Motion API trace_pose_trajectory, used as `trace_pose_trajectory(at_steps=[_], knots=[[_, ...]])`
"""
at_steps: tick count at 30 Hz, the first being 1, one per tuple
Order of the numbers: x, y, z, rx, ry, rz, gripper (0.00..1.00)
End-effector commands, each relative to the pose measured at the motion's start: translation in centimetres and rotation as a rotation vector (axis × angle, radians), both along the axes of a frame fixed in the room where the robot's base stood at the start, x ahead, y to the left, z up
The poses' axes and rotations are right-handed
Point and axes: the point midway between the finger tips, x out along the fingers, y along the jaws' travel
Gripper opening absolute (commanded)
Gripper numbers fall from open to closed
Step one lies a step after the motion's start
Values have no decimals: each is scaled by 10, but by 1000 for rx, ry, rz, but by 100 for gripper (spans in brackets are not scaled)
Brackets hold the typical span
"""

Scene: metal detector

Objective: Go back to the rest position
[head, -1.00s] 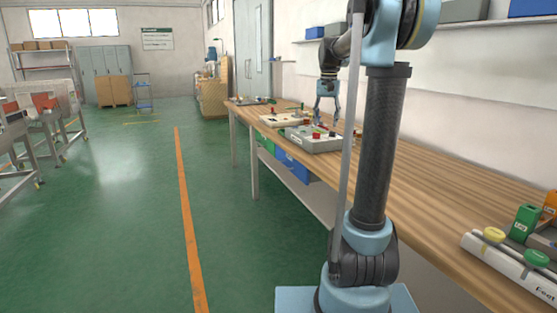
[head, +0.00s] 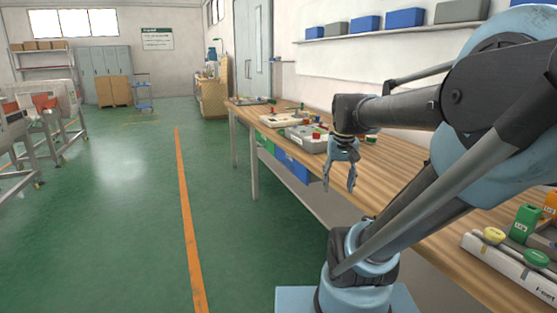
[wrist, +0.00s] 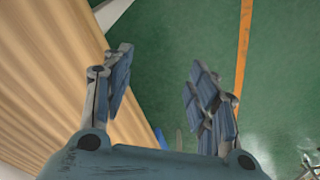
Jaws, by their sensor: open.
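My gripper (head: 341,178) is open and empty. In the head view it points down by the front edge of the wooden workbench (head: 400,172), and my arm is folded back close to the camera. In the wrist view the two fingers of my gripper (wrist: 160,95) stand well apart with nothing between them. Below them are the bench edge (wrist: 50,80) and the green floor (wrist: 180,40).
Grey trays with small coloured parts, such as this one (head: 305,139), lie on the bench beyond my gripper. A white case (head: 510,268) and a green block (head: 525,222) are at the near right. Blue bins (head: 405,18) line the wall shelf.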

Motion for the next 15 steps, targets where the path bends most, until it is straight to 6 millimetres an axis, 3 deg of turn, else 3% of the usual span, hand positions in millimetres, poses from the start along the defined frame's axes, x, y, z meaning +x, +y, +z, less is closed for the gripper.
trace_pose_trajectory(at_steps=[6,12,15], knots=[[-52,0,-55,-9,-24,52,53],[-82,0,-96,-16,-41,90,53],[-89,0,-107,-18,-46,101,53]])
